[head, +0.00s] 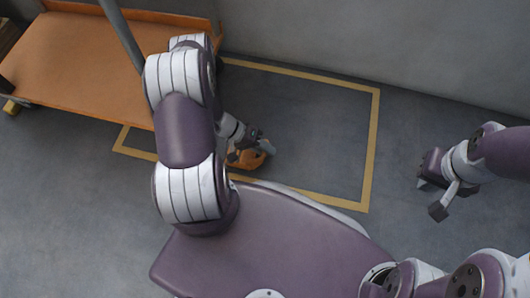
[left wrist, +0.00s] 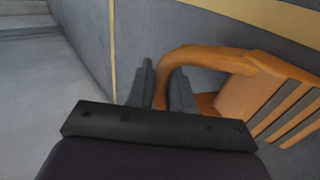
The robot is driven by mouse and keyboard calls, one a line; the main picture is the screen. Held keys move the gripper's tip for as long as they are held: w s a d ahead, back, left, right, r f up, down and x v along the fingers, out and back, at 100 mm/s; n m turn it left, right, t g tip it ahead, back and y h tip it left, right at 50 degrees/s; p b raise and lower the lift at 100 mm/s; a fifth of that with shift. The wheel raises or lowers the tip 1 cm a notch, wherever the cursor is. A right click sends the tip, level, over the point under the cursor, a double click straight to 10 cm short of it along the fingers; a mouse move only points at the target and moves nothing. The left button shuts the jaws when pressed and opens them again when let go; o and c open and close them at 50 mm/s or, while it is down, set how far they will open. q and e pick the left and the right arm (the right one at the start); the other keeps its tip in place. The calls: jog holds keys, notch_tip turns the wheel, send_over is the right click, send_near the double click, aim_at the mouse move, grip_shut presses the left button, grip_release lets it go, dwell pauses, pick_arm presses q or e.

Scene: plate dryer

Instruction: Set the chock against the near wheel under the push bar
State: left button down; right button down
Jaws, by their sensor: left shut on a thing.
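The orange chock (head: 245,158) has a looped handle and a ribbed side. My left gripper (head: 262,146) is shut on its handle, inside the yellow floor outline. The left wrist view also shows the chock (left wrist: 275,95), its handle between my left fingers (left wrist: 166,92). I cannot tell whether the chock touches the floor. The orange cart (head: 85,65) stands at the upper left, with its grey push bar (head: 122,34) rising at its right part. My left arm covers that end, and the wheel under the push bar is hidden. My right gripper (head: 433,198) is open and empty at the right.
A yellow tape outline (head: 372,130) marks the floor right of the cart, and the floor inside it is mostly clear. A grey wall (head: 400,50) runs along the back. A yellowish caster (head: 12,107) shows at the cart's left near corner.

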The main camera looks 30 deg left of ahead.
pick_arm(q)
jog(key=shift+f, duration=0.45)
jog(key=c, duration=1)
grip_release()
jog(key=shift+r+p, duration=0.35)
jog(key=shift+p, duration=0.05)
jog(key=p+v, duration=0.4)
jog(key=v, duration=0.3)
notch_tip(320, 180, up, 9)
jog(key=m+g+y, duration=0.2)
jog(key=g, duration=0.1)
send_over(250, 153)
jog(key=w, duration=0.2)
jog(key=s+d+r+y, duration=0.1)
jog(key=d+r+y, duration=0.1)
jog(key=r, duration=0.5)
jog(key=s+d+r+t+y, duration=0.1)
jog(key=s+d+r+y, duration=0.1)
jog(key=r, duration=0.6)
jog(key=s+d+r+m+t+y, duration=0.1)
jog(key=s+d+r+y, duration=0.1)
jog(key=r, duration=0.5)
jog(key=shift+d+r+y, duration=0.15)
jog(key=shift+d+y, duration=0.65)
pick_arm(e)
notch_tip(250, 153, up, 4)
jog(key=shift+f, duration=0.2)
